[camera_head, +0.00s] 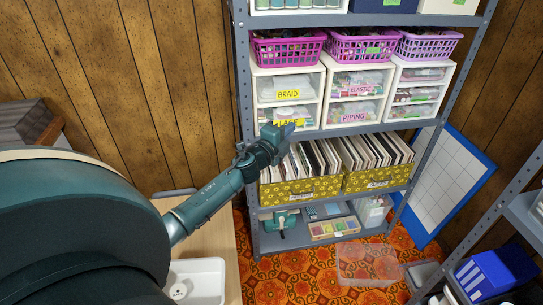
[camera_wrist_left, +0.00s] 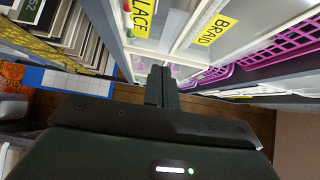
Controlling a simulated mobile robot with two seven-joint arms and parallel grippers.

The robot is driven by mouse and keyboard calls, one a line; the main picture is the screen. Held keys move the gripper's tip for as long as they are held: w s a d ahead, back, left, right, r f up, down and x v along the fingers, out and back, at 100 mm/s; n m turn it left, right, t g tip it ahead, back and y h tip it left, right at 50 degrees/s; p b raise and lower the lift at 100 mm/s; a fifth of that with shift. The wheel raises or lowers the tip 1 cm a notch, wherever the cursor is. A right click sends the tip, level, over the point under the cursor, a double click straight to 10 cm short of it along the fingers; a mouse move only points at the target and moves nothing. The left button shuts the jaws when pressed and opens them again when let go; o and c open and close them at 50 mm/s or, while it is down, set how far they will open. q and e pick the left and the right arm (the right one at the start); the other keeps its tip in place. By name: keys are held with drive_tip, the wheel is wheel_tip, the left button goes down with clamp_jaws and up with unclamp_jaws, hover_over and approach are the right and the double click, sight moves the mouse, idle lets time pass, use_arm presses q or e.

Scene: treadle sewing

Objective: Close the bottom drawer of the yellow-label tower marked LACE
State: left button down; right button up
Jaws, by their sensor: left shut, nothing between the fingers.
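The white drawer tower (camera_head: 322,98) with yellow labels stands at the left of the middle shelf, BRAID (camera_head: 288,94) above and LACE (camera_head: 287,123) below. My left gripper (camera_head: 287,131) is shut and empty, in front of the LACE drawer, and hides part of its front and label. In the left wrist view the shut fingers (camera_wrist_left: 161,82) point along the drawer fronts, close to the LACE label (camera_wrist_left: 141,17); the BRAID label (camera_wrist_left: 215,29) is farther right. I cannot tell whether fingers and drawer touch, or how far the drawer stands out. My right gripper is not in view.
Purple baskets (camera_head: 287,49) sit on top. Yellow patterned boxes (camera_head: 300,192) of sleeves fill the shelf below. A grey upright (camera_head: 243,100) rises just left of the tower. A table (camera_head: 233,270) stands in front.

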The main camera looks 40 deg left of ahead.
use_arm(q)
drive_tip(key=s, duration=1)
drive_tip(key=shift+d, duration=0.4)
drive_tip(key=shift+s, duration=0.2)
